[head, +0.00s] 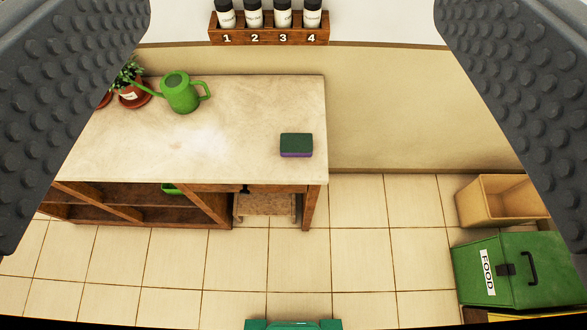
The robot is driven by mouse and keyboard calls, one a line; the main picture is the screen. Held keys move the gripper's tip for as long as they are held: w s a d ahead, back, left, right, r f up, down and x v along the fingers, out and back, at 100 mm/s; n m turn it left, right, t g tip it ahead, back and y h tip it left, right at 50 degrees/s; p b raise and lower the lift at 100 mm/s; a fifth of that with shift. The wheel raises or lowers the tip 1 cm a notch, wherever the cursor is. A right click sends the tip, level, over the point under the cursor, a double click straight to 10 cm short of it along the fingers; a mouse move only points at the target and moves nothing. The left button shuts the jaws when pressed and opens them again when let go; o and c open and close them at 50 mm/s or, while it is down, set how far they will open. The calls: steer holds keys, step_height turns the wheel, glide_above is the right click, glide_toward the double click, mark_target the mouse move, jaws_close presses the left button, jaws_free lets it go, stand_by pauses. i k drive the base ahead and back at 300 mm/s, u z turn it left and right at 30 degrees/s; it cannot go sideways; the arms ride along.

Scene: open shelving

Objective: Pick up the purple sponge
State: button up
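The purple sponge (296,146) lies flat on the right part of the pale countertop (225,150), close to its right edge. Its top is dark green and its front side shows a purple layer. My gripper (293,120) shows as two dark grey, knobbed fingers at the left and right edges of the view. The fingers are wide apart with nothing between them. The sponge is seen in the gap between them, well beyond the fingers and not touched by them.
A green watering can (181,92) and a potted plant (130,88) stand at the counter's back left. A numbered wall rack (269,37) holds bottles. A green FOOD box (522,272) and an open tan box (500,202) are at right.

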mark_target(291, 145)
steer(key=z, duration=0.05)
steer(key=k, duration=1.1)
steer(key=u, duration=0.7)
steer(key=i, duration=1.9)
steer(key=z, duration=0.25)
